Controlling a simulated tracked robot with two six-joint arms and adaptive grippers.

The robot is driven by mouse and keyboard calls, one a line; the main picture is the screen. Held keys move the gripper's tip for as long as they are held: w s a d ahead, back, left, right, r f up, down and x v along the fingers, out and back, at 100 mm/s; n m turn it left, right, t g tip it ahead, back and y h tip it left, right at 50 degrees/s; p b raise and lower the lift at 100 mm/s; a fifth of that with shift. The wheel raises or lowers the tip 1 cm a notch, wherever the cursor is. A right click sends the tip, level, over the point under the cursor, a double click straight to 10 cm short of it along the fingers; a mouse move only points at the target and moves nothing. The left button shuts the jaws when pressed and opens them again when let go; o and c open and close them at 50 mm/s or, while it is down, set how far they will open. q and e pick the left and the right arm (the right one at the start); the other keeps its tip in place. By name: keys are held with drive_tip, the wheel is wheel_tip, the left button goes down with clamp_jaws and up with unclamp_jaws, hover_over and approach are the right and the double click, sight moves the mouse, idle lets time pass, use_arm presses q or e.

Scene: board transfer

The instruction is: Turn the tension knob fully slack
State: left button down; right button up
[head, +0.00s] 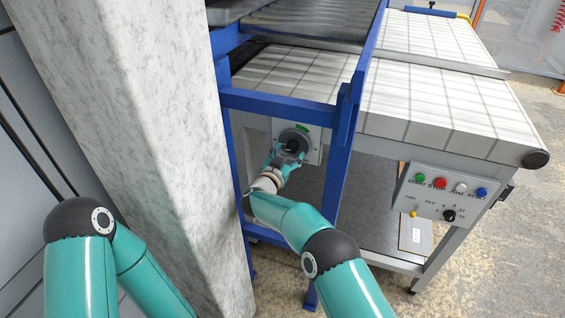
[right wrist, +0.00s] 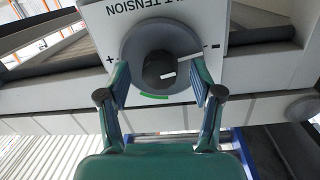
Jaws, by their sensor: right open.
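The tension knob (right wrist: 158,68) is black with a white pointer line and sits on a round grey dial. The pointer aims right and slightly up, roughly toward the minus mark. A green arc (right wrist: 154,96) lies at the dial's lower edge in the right wrist view. My right gripper (right wrist: 161,84) is open, its fingers on either side of the knob, apart from it. In the head view my right gripper (head: 286,155) is in front of the dial plate (head: 314,152) and partly hides the knob. My left arm shows at the left; its gripper is out of view.
A blue frame (head: 336,180) stands around the dial, with a post right of my right arm. A concrete pillar (head: 140,120) is on the left. A control panel (head: 445,192) with buttons and a selector is at the right, under the white conveyor (head: 440,100).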

drive_tip(key=v, duration=0.6)
drive_tip(key=shift+s+a+f, duration=0.1)
drive_tip(key=shift+s+f, duration=0.1)
idle(0.4)
